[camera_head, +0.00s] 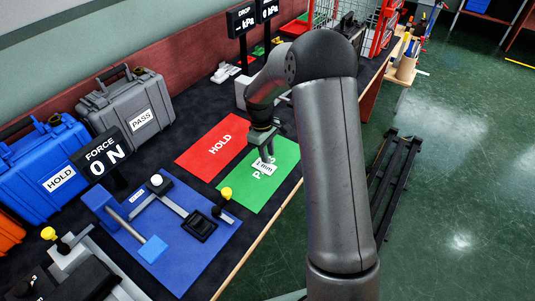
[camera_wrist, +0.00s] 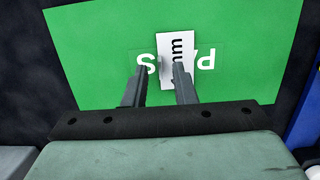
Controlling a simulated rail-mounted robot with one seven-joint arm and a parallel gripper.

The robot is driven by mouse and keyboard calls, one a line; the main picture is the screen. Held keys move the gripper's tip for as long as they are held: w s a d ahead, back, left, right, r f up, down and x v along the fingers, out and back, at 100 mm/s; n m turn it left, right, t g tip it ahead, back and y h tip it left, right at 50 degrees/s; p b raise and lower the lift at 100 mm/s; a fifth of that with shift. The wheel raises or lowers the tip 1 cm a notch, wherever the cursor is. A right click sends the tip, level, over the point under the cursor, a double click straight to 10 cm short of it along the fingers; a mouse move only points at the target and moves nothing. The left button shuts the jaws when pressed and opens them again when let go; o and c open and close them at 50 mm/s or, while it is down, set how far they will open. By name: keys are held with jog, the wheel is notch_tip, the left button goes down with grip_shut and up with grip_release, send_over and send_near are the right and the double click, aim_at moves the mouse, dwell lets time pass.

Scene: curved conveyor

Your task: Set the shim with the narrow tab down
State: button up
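The shim (camera_head: 264,168) is a small white plate marked in mm, its first character hard to read. It lies on or just above the green PASS mat (camera_head: 280,182) and covers part of its lettering. In the wrist view the shim (camera_wrist: 174,45) runs up the picture over the green mat (camera_wrist: 90,60). My gripper (camera_wrist: 160,70) has its fingers apart, with green showing between the left finger and the shim. The right finger overlaps the shim in the picture. I cannot tell whether either finger touches it. The shim's narrow tab cannot be made out.
A red HOLD mat (camera_head: 205,150) lies left of the green mat. A blue mat (camera_head: 190,255) with a fixture stands nearer, beside a FORCE display (camera_head: 100,160) reading 0 N. Grey PASS (camera_head: 130,110) and blue HOLD (camera_head: 45,170) cases line the wall. The table edge is right of the mats.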

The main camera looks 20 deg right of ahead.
notch_tip(320, 180, up, 11)
jog(key=w+a, duration=0.1)
jog(key=shift+w, duration=0.15)
jog(key=shift+f, duration=0.1)
dwell(0.3)
jog(key=s+a+r+m+p, duration=0.1)
jog(key=s+r+m, duration=0.2)
jog(key=s, duration=1.2)
jog(key=s+a+r+m+t+y, duration=0.1)
jog(key=s+r+m, duration=0.2)
jog(key=s, duration=1.1)
jog(key=shift+s+a+r+m+t+p, duration=0.15)
jog(key=shift+s+r+m+t+p, duration=0.2)
jog(key=shift+m, duration=0.35)
jog(key=shift+f, duration=0.1)
